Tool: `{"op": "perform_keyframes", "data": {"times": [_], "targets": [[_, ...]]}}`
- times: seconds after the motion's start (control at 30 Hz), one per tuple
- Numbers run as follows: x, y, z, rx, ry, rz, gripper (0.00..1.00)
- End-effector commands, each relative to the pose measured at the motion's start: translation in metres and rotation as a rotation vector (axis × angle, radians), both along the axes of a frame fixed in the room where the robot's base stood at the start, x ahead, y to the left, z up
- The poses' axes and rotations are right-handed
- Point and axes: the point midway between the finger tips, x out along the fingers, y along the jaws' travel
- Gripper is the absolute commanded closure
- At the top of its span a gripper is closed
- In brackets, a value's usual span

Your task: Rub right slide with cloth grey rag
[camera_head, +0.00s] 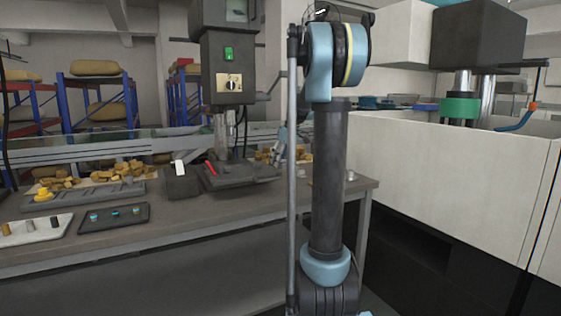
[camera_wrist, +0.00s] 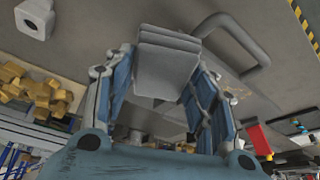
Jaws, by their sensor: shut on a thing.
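My gripper (camera_wrist: 166,68) is shut on the grey rag (camera_wrist: 165,63), a folded pad between its blue fingers in the wrist view. The pad is in front of a grey surface with a curved handle (camera_wrist: 243,50); I cannot tell whether they touch. In the head view my gripper (camera_head: 279,146) shows small and partly hidden behind my arm, near the bench's right part. The rag cannot be made out there. I cannot tell for sure which part is the right slide.
A drill press (camera_head: 225,70) stands on the bench (camera_head: 150,222), with a red-handled vise (camera_head: 235,176) below. Yellow pieces (camera_head: 125,172) lie behind. A dark tray (camera_head: 114,218) and a white board (camera_head: 32,230) lie at left. A white cabinet (camera_head: 450,165) stands at right.

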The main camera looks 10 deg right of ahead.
Motion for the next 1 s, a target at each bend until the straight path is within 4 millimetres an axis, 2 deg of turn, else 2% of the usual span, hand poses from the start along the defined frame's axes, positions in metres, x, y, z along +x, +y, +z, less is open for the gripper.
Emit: {"op": "perform_keyframes", "data": {"times": [1.0], "targets": [[0.0, -0.002, -0.013, 0.0, 0.0, -0.002, 0.68]]}}
